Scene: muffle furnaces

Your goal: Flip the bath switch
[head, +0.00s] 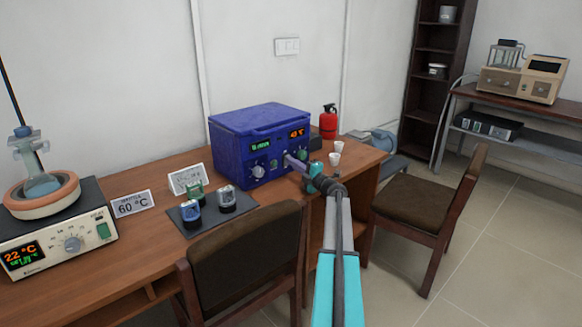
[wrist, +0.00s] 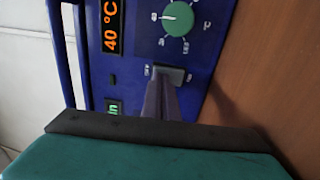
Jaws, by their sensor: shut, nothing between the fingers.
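The blue bath (head: 258,120) stands on the wooden desk, with a green display, an orange display reading about 40 °C and knobs on its front. In the wrist view, its front panel (wrist: 205,60) appears turned sideways, with a grey switch (wrist: 170,73) beside the green dial (wrist: 179,18). My gripper (head: 288,157) is at the bath's front panel, fingers together and empty. In the wrist view, my gripper's fingertips (wrist: 163,84) reach the switch and partly cover it. I cannot tell whether they touch it or which way it is set.
A heater with a flask (head: 58,240) stands at the left. A 60 °C sign (head: 132,204) and a dark mat with small coloured items (head: 186,226) lie between. A red extinguisher (head: 328,124) and white cups (head: 335,158) are right of the bath. Chairs (head: 245,260) stand in front.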

